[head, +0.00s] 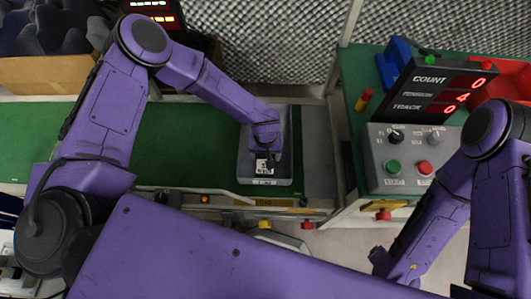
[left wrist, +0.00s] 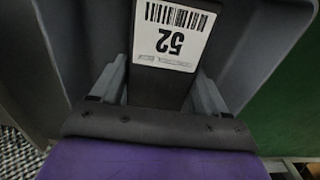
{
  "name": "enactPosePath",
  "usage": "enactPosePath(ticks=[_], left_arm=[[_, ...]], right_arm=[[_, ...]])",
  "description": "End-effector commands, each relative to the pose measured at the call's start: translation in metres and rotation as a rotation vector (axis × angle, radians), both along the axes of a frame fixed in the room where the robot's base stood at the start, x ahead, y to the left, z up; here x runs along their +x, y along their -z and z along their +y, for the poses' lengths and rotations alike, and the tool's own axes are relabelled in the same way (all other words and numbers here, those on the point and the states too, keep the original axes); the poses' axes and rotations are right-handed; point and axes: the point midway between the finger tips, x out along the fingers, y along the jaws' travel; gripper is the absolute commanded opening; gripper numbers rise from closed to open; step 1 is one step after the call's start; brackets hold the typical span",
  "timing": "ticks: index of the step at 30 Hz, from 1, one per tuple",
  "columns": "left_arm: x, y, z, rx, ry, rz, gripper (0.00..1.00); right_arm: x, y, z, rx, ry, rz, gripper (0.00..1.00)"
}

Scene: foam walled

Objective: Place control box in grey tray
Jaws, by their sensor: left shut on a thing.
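The grey tray (head: 244,160) sits on the green conveyor, and its walls (left wrist: 270,45) surround my gripper in the left wrist view. My left gripper (head: 266,150) reaches down into the tray. It is shut on a dark control box (left wrist: 160,92) with a white barcode label reading 52, which lies between the fingers (left wrist: 160,85) inside the tray walls. The label also shows in the head view, but the arm hides much of the box. Whether the box touches the tray floor cannot be told. My right gripper (head: 384,262) is at the lower right, mostly hidden, away from the tray.
A grey panel (head: 408,181) with knobs and green and red buttons stands on the right green table (head: 350,75). Behind it is a black count display (head: 425,92). A blue item (head: 390,62) and red bin (head: 500,85) are nearby. A cardboard box (head: 45,75) stands upper left.

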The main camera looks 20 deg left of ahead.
Motion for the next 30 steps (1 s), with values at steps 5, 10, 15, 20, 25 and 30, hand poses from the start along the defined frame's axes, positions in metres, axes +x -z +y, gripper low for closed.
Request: enactPosePath(ticks=[5,10,15,20,25,30], left_arm=[[0.000,0.000,0.000,0.000,0.000,0.000,1.00],[0.000,-0.002,0.000,0.000,0.000,0.000,1.00],[0.002,-0.029,0.000,-0.001,-0.002,-0.003,1.00],[0.001,-0.072,0.000,-0.001,-0.001,-0.003,1.00],[0.001,-0.108,0.000,0.000,-0.002,-0.002,1.00],[0.000,-0.122,0.000,0.000,-0.001,0.000,1.00]], right_arm=[[0.000,0.000,0.000,0.000,0.000,0.000,0.70],[0.000,-0.001,0.000,0.000,0.000,0.000,0.70],[0.000,-0.006,0.000,0.000,0.000,0.000,0.70],[0.000,-0.014,0.000,0.000,0.000,0.000,0.70],[0.000,-0.019,0.000,0.000,0.000,0.000,0.70],[0.000,-0.020,0.000,0.000,0.000,0.000,0.70]])
